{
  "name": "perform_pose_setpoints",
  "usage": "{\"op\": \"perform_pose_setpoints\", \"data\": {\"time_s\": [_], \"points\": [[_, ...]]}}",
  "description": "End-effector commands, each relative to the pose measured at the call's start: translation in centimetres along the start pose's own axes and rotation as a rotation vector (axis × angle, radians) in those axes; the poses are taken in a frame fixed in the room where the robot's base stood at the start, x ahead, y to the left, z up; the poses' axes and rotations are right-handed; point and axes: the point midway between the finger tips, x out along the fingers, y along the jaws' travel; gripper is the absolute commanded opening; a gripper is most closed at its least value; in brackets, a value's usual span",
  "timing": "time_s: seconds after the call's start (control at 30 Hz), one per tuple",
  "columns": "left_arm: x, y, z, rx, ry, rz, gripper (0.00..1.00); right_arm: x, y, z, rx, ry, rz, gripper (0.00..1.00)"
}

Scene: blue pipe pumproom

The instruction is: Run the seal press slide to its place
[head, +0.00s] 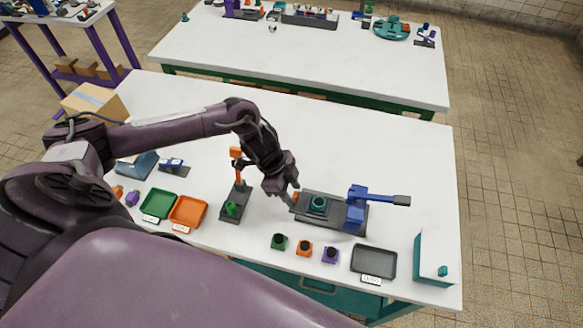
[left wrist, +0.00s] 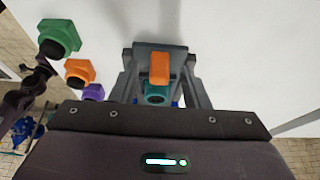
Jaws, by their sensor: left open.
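The seal press (head: 355,215) stands on the white table, with a grey base, a blue frame and a blue lever that ends in a dark grip pointing right. Its grey slide (head: 303,213) carries a teal round part (head: 319,203) and lies left of the blue frame. An orange handle (head: 295,198) sits at the slide's left end. My left gripper (head: 287,194) is open at that end, pointing down. In the left wrist view the orange handle (left wrist: 160,68) shows between the fingers, with the teal part (left wrist: 155,96) beyond it. Contact cannot be told. My right gripper is not in view.
Green, orange and purple pieces (head: 305,248) stand in a row in front of the press. A dark tray (head: 373,262) and a teal-edged stand (head: 436,260) are at right. Green and orange trays (head: 188,212) and a dark stand (head: 236,205) lie left.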

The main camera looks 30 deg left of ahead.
Motion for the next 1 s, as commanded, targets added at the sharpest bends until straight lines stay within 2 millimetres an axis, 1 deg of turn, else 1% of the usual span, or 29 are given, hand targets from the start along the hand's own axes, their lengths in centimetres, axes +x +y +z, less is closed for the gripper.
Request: {"op": "perform_pose_setpoints", "data": {"time_s": [0.17, 0.27, 0.5, 0.6, 0.73, 1.0], "points": [[-0.4, 0.0, 0.0, 0.002, 0.002, 0.000, 0.42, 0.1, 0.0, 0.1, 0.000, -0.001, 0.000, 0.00], [-1.7, -0.1, 0.1, 0.001, 0.002, -0.002, 0.42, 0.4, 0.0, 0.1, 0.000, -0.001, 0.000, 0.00], [-5.8, -0.1, 0.2, 0.001, 0.000, -0.004, 0.42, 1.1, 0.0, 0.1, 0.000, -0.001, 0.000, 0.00], [-7.0, 0.0, 0.2, 0.000, 0.000, -0.003, 0.42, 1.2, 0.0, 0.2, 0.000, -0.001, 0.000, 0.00], [-7.7, 0.0, 0.2, -0.001, 0.001, 0.000, 0.42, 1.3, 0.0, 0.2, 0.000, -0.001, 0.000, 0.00], [-7.9, 0.0, 0.1, -0.001, 0.001, 0.000, 0.42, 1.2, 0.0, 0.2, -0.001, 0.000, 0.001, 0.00]]}}
